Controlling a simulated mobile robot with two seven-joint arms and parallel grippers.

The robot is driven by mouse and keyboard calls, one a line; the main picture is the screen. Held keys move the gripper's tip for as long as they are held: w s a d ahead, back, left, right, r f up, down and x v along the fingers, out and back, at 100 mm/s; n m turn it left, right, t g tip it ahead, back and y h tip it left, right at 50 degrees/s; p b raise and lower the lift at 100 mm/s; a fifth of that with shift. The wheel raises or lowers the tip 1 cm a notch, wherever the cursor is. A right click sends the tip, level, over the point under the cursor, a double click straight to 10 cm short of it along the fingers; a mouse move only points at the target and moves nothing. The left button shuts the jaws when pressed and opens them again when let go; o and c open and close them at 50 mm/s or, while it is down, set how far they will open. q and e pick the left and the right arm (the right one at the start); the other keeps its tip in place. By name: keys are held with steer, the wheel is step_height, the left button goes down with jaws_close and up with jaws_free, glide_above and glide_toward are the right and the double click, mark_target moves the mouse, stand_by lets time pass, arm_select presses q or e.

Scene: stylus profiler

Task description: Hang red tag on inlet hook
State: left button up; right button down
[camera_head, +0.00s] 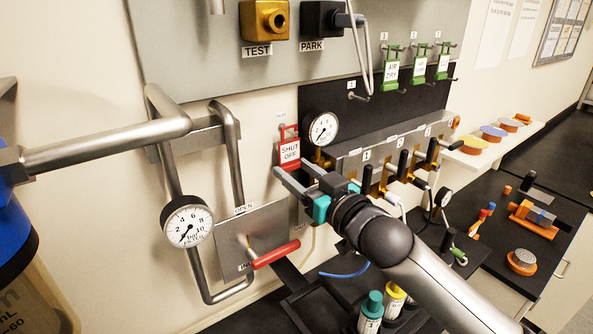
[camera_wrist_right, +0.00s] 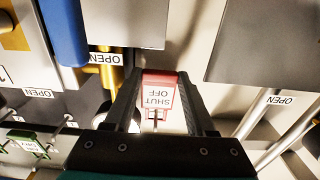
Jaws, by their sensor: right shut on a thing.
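The red tag (camera_head: 289,152), marked SHUT OFF, is upright against the pale wall, left of the black panel. A red loop shows at its top. My right gripper (camera_head: 290,170) is shut on the tag, with one finger on each side of it. In the right wrist view the red tag (camera_wrist_right: 158,90) shows upside down between the fingers. A thin metal pin (camera_wrist_right: 156,117) shows beside the tag there; I cannot tell whether it is the inlet hook or passes through the loop. My left gripper is not in view.
A round gauge (camera_head: 323,129) stands just right of the tag. Green tags (camera_head: 391,72) hang on hooks at the upper right. A steel pipe loop with a gauge (camera_head: 187,221) and a plate with a red-handled lever (camera_head: 275,254) lie to the left and below.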

steer(key=shift+c, duration=0.7)
jaws_free()
steer(key=shift+c, duration=0.4)
steer(key=shift+d, duration=0.1)
steer(key=shift+s+d+p, duration=0.3)
steer(key=shift+s+p, duration=0.05)
steer(key=shift+s, duration=0.05)
steer(key=p+v, duration=0.2)
steer(key=v, duration=0.4)
steer(key=shift+s+d, duration=0.2)
steer(key=shift+s, duration=0.15)
